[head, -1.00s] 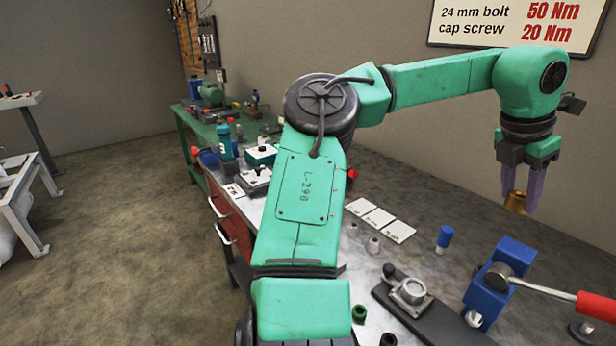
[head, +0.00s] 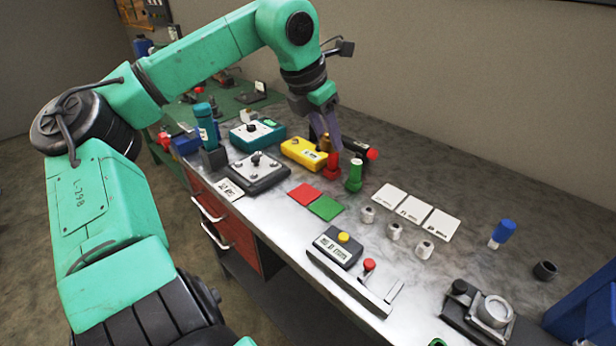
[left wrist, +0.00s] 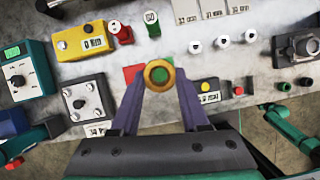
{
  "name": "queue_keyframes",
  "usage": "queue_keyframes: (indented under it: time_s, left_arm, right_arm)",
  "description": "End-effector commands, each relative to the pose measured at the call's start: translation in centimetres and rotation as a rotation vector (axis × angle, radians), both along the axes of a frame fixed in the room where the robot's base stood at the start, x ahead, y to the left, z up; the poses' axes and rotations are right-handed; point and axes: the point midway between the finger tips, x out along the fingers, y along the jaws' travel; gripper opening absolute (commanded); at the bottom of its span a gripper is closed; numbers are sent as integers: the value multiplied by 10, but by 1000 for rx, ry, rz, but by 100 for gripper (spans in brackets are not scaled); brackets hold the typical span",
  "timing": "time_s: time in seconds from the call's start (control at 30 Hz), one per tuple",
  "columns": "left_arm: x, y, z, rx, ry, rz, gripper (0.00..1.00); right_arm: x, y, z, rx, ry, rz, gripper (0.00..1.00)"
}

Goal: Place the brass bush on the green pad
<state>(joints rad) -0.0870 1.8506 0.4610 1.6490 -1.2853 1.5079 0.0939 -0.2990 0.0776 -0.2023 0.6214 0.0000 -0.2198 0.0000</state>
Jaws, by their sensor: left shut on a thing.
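My left gripper (head: 326,128) is shut on the brass bush (head: 324,142) and holds it above the bench. In the left wrist view the bush (left wrist: 160,63) is a ring between the two fingertips (left wrist: 160,84), with green showing through its hole. The flat green pad (head: 325,208) lies on the bench beside a red pad (head: 303,194). In the head view the bush appears above and behind the pads. In the left wrist view the bush hides most of the green pad. My right gripper is not in view.
A yellow meter (head: 303,153), a red bottle (head: 332,168) and a green bottle (head: 354,177) stand behind the pads. Several small grey cylinders and white cards (head: 413,208) lie to the right. A dark box with a yellow button (head: 335,246) stands in front.

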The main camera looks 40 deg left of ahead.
Motion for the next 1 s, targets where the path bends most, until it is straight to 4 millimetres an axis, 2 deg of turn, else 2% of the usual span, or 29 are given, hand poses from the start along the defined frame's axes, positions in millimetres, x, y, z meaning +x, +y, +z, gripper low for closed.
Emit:
queue_keyframes:
  time_s: [0.03, 0.1, 0.33, 0.67, 1.0]
  left_arm:
    - [0, -1, -19, -7, 4, -1, 0]
    - [-1, -1, -43, -7, 5, -2, 0]
    - [0, 0, -110, -5, 3, 1, 0]
    - [0, 0, -164, -2, 3, 1, 0]
    - [1, 0, -172, 0, -1, 1, 0]
  right_arm:
    - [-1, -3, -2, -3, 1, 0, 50]
    - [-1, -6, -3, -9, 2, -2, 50]
    - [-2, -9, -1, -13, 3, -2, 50]
    - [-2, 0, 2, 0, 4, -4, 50]
    - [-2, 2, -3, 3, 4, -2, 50]
